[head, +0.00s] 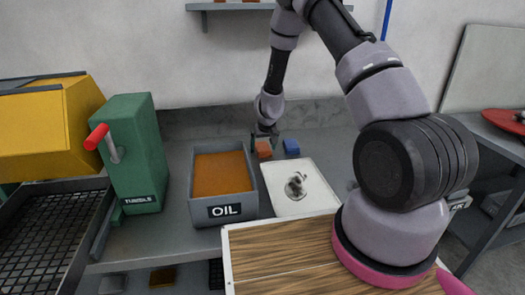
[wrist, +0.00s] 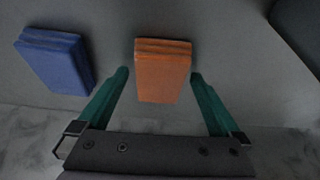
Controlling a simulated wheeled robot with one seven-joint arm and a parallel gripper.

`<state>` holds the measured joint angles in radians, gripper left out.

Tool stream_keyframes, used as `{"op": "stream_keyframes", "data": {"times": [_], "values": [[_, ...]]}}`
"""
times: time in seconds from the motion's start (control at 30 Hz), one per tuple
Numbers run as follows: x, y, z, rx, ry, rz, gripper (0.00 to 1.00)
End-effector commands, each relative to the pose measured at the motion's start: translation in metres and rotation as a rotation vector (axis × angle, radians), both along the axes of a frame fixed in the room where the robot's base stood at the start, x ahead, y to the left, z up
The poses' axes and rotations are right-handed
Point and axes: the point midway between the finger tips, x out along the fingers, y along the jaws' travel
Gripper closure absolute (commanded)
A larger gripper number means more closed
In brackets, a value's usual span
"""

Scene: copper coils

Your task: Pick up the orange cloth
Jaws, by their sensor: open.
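The orange cloth (wrist: 162,72) is a folded block lying on the grey bench. In the wrist view it lies between and just beyond the green fingertips of my gripper (wrist: 160,78). My gripper is open, with a finger on each side of the cloth; whether either finger touches it I cannot tell. In the head view the orange cloth (head: 263,149) is small and lies under my gripper (head: 263,140), behind the white tray. Part of it is hidden there by the gripper.
A blue folded cloth (head: 291,147) lies to the right of the orange one in the head view. The OIL bin (head: 224,211) and a white tray (head: 308,214) stand in front. A green TUMBLE machine (head: 136,150) stands at left.

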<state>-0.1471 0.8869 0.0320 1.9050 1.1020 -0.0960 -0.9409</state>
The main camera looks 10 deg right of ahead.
Motion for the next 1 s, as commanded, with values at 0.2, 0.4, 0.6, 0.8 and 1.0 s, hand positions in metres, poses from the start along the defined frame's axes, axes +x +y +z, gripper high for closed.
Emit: {"op": "stream_keyframes", "data": {"times": [0.2,0.4,0.6,0.8,1.0], "values": [[0.001,0.0,0.0,0.0,-0.001,0.0,0.0],[0.001,0.0,0.0,0.0,-0.001,0.0,0.77],[0.001,0.0,0.0,0.0,-0.001,0.0,0.78],[0.001,0.001,0.006,-0.001,-0.001,0.003,0.78],[0.001,0.002,0.031,-0.001,-0.005,0.004,0.78]]}}
